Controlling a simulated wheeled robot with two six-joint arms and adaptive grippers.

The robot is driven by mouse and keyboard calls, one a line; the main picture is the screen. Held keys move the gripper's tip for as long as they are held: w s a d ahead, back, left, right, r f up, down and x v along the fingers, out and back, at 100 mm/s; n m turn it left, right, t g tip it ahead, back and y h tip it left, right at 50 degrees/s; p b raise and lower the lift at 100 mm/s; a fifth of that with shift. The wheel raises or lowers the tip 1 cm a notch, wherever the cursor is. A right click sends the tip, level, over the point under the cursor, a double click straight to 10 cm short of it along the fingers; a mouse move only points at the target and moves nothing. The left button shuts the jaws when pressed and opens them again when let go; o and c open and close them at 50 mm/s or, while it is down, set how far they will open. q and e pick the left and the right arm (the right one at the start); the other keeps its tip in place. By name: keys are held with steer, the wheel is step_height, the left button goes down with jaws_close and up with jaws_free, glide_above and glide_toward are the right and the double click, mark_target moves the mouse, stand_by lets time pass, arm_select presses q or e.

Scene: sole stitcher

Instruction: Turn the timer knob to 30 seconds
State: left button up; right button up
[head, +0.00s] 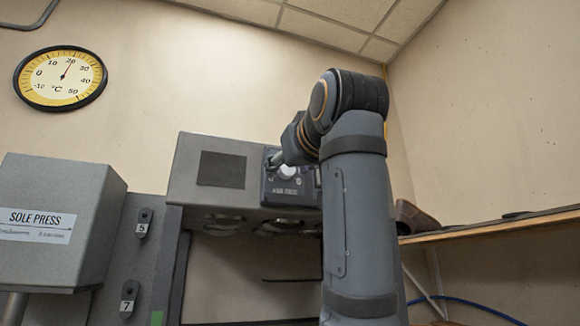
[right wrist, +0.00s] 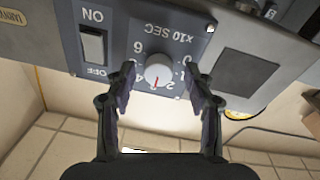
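The timer knob (right wrist: 158,71) is a pale round dial on a dark panel marked "x10 SEC" in the right wrist view, where the lettering is upside down. Its red pointer line aims between the 2 and the 4. My right gripper (right wrist: 160,68) is open, with one finger on each side of the knob and gaps visible between the fingers and the knob. In the head view the knob (head: 287,171) is a small white disc, with my right gripper (head: 275,161) in front of the panel. My left gripper is not in view.
An ON/OFF rocker switch (right wrist: 93,45) sits beside the knob. The grey machine housing (head: 190,175) holds the panel. A sole press box (head: 50,260) stands at the left. A wooden shelf (head: 490,229) is at the right, and a round thermometer (head: 62,78) hangs on the wall.

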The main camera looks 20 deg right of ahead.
steer(key=s, duration=1.2)
steer(key=shift+f, duration=0.45)
steer(key=shift+a, duration=0.1)
